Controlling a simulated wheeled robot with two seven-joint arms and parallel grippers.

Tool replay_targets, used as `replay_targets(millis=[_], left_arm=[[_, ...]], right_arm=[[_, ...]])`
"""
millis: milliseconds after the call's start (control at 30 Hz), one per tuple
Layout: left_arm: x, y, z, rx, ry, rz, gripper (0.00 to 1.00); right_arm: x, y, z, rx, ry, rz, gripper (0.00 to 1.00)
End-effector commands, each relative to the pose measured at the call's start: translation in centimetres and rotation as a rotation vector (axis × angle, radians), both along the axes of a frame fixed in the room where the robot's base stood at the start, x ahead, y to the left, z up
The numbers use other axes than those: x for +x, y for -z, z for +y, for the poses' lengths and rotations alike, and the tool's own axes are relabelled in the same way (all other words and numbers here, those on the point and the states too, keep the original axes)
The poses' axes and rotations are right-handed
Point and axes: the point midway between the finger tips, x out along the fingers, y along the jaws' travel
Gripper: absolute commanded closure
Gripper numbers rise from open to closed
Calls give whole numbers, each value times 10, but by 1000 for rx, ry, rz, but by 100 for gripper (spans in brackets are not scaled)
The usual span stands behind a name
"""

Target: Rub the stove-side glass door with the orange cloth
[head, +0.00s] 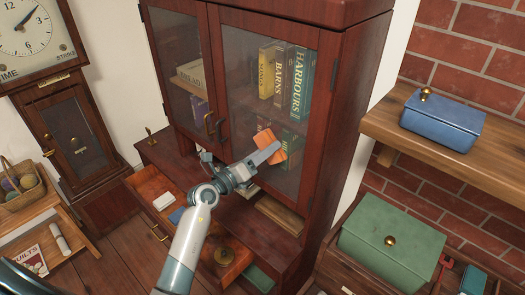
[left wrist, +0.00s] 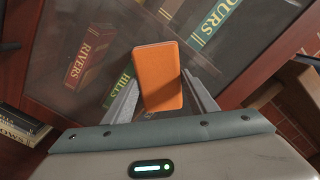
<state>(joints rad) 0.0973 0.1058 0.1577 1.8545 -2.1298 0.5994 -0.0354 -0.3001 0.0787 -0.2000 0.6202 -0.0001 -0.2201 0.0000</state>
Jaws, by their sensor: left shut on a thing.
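My left gripper (head: 266,154) is shut on the orange cloth (head: 288,141), a small folded block. The cloth (left wrist: 158,76) stands out between the two fingers in the left wrist view. It is in front of the lower part of the right glass door (head: 237,62) of a dark red-brown cabinet. It is at or very close to the pane; I cannot tell whether it touches. The left glass door (head: 170,50) is beside it, and both look closed. No stove shows. My right gripper is not in view.
Books (head: 297,85) stand behind the glass. A wooden shelf with a blue box (head: 440,122) and a green box (head: 388,245) are at right. A clock (head: 28,30) stands at left.

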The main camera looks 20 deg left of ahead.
Motion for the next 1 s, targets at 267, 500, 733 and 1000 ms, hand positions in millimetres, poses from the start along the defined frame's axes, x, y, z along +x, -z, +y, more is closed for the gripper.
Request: replay_targets(millis=[267,500,733,1000], left_arm=[[-1,0,-7,-3,5,0,69],[-8,0,-22,-4,5,1,69],[-13,-1,-35,-3,5,0,69],[-14,0,-37,-2,4,0,69]], right_arm=[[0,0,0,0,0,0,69],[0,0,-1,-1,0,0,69],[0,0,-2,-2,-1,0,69],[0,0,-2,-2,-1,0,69]])
